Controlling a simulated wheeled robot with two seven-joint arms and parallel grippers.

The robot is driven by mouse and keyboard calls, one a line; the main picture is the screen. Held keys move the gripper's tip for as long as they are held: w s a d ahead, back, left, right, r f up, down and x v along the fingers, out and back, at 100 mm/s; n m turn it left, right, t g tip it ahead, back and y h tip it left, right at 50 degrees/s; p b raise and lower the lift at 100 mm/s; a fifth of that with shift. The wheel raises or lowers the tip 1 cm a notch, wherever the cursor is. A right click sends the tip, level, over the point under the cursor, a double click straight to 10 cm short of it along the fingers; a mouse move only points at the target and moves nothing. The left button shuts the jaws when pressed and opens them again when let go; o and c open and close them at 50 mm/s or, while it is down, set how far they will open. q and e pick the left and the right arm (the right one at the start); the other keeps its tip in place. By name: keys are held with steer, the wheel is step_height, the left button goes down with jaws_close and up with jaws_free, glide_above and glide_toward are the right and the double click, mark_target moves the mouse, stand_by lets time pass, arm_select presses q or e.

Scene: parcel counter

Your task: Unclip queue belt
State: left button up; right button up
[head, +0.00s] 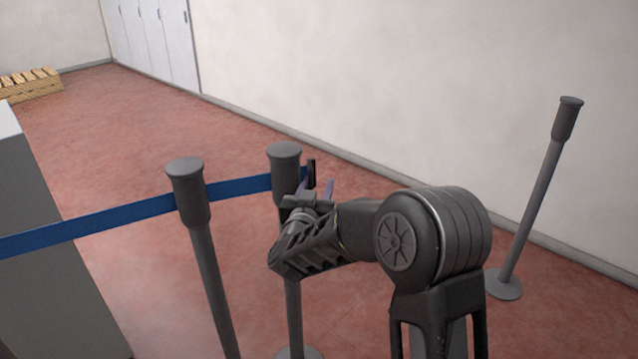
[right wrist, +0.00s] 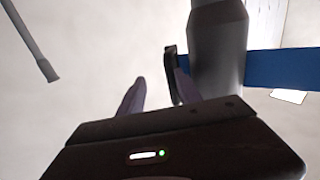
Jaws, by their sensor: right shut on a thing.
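A blue queue belt (head: 92,228) runs from the left edge past one grey post (head: 188,190) to a second grey post (head: 285,165). A dark upright clip (head: 311,173) stands just right of the second post's head. My right gripper (head: 315,187) is at this clip and shut on it. In the right wrist view the clip (right wrist: 171,68) shows by the right finger, beside the post (right wrist: 218,55), with the belt (right wrist: 285,70) on the post's other side. Whether the clip still touches the post I cannot tell. My left gripper is out of view.
A third post (head: 540,190) stands alone at the right, with no belt on it, on a round base (head: 503,284). A grey counter (head: 45,240) is at the left. Pale lockers (head: 155,35) and a wooden pallet (head: 32,85) are at the back. Red floor lies open between.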

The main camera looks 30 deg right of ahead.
steer(key=v, duration=0.6)
steer(key=shift+s, duration=0.25)
